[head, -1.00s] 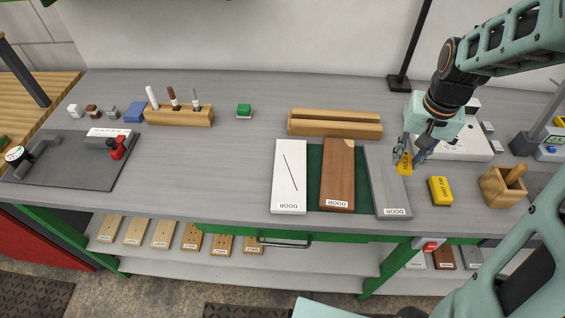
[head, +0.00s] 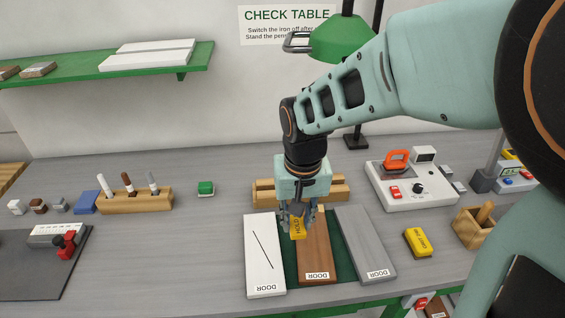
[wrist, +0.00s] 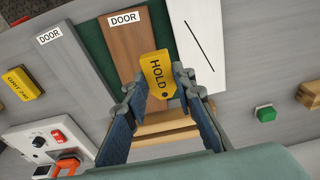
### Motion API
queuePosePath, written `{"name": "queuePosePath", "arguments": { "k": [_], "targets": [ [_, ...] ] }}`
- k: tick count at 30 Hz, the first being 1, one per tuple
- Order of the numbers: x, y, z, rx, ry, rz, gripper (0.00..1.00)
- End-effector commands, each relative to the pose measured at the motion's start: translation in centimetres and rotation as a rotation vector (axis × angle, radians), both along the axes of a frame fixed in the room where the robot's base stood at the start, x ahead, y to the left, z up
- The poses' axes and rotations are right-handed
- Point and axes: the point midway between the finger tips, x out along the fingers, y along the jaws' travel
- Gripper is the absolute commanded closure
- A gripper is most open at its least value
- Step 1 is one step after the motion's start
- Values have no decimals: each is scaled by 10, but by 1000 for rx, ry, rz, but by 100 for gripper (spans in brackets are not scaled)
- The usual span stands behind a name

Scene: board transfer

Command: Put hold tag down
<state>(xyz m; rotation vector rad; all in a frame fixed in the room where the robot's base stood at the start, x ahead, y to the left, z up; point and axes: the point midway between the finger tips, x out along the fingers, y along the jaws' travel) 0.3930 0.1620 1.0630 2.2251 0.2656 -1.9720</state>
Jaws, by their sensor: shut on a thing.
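The yellow hold tag (head: 298,227), marked HOLD, is between the fingers of my gripper (head: 298,212), which is shut on it. In the wrist view the tag (wrist: 158,74) hangs between the fingertips of my gripper (wrist: 160,90), in front of the brown door board (wrist: 133,45). In the head view the tag is over the upper part of the brown board (head: 317,262). I cannot tell whether it touches the board. A white board (head: 263,265) with a dark line lies to the left and a grey board (head: 365,245) to the right, on a green mat (head: 344,270).
A wooden block (head: 264,190) stands behind the boards. A yellow block (head: 418,242) and a wooden box (head: 474,238) are at the right. A white station (head: 425,198) with an orange-handled iron (head: 397,160) is behind them.

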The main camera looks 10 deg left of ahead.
Motion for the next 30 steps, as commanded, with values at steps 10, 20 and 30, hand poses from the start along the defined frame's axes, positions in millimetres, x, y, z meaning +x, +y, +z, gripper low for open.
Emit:
{"name": "queuePosePath", "arguments": {
  "k": [10, 20, 30],
  "targets": [
    [6, 64, -57, -1, 1, 2, 91],
    [8, 81, -74, 0, 0, 1, 91],
    [8, 84, -107, 0, -1, -2, 91]
  ]
}}
